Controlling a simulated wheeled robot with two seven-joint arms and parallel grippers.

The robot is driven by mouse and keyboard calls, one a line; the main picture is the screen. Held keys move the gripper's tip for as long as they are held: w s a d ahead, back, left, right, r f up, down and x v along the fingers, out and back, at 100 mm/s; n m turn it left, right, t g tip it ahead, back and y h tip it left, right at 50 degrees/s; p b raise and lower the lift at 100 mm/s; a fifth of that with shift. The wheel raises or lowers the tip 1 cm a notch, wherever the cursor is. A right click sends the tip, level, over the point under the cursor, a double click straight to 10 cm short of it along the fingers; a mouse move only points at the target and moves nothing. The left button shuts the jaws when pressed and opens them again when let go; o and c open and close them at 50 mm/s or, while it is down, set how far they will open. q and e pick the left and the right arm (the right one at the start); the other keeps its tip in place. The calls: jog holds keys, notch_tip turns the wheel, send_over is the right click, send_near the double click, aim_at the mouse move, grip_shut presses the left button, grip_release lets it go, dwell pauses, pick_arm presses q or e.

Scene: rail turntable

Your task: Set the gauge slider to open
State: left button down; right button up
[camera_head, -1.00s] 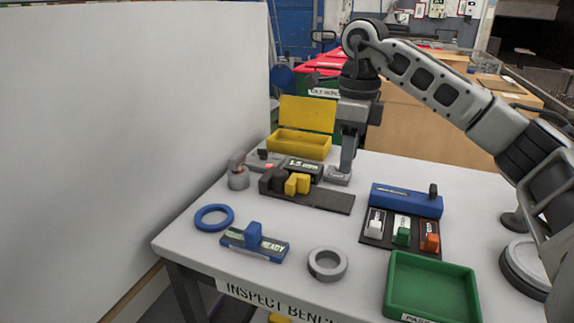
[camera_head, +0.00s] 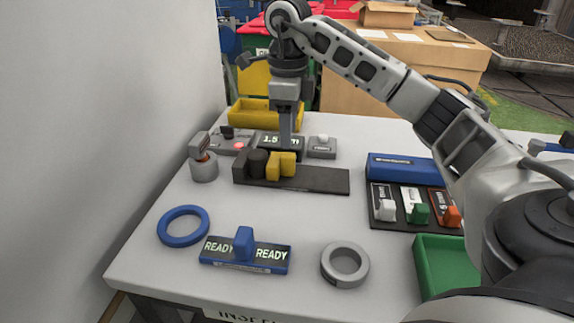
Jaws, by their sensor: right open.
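The gauge is a black rail (camera_head: 325,182) on the bench, with a dark jaw block (camera_head: 241,166) at its left end. The yellow slider (camera_head: 280,167) sits toward the left of the rail, close beside a dark round piece (camera_head: 258,160). The rail to its right is bare. A display (camera_head: 268,140) behind reads about 1.5 mm, partly hidden by my gripper. My right gripper (camera_head: 286,143) is open and points down at the yellow slider's top rear; I cannot tell whether it touches. My left gripper is not in view.
A grey button box (camera_head: 322,148) stands right of the display. A grey clamp (camera_head: 203,165), blue ring (camera_head: 183,226), blue READY slide (camera_head: 245,255), grey ring (camera_head: 345,265), green tray (camera_head: 430,265) and coloured switches (camera_head: 415,207) surround the gauge. A white wall (camera_head: 90,130) borders the left.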

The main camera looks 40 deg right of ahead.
aim_at(288, 155)
notch_tip(288, 155, down, 7)
dwell(0.3)
